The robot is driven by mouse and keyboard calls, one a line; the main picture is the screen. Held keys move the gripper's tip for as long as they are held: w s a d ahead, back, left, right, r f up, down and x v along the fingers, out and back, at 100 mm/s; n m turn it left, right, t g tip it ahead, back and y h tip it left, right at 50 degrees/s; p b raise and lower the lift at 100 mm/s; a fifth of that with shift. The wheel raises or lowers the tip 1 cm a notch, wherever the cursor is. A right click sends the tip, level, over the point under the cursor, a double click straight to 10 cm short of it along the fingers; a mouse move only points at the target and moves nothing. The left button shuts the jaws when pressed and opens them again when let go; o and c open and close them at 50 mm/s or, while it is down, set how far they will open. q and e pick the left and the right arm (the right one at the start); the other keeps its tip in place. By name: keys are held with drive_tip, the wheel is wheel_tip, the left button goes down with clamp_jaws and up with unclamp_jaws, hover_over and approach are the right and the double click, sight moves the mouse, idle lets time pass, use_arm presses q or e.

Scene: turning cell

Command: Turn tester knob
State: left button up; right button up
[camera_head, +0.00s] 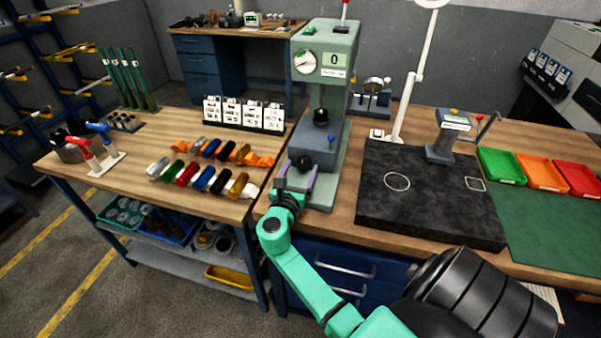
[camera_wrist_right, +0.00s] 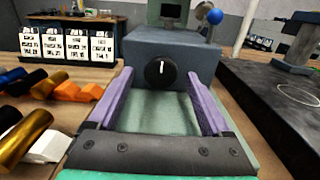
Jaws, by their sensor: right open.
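The green tester (camera_head: 343,45) stands on the bench with a display reading 0. A grey block (camera_head: 322,148) sits low on its front. The black round tester knob (camera_wrist_right: 160,72) is on the block's front face, its white mark close to vertical; it also shows in the head view (camera_head: 303,163). My right gripper (camera_head: 298,177) is open in front of the block. In the wrist view, its two purple fingers (camera_wrist_right: 159,80) lie left and right of the knob, with gaps on both sides. Whether the fingertips reach past the knob is unclear. My left gripper is out of view.
A small blue ball (camera_wrist_right: 215,17) stands right of the block.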

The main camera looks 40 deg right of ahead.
drive_tip(key=shift+d+r, duration=0.1)
drive_tip(key=shift+d, duration=0.1)
clamp_jaws()
drive_tip(key=m+b, duration=0.2)
drive_tip(key=m, duration=0.1)
drive_tip(key=m+b, duration=0.1)
drive_tip(key=shift+f+m+b, duration=0.3)
drive_tip(key=shift+b, duration=0.05)
drive_tip(key=m+b, duration=0.8)
drive_tip(key=m, duration=0.1)
drive_tip(key=shift+m, duration=0.3)
drive_tip(key=shift+r+m+b, duration=0.15)
drive_tip(key=shift+m+b, duration=1.1)
drive_tip(key=shift+m, duration=0.05)
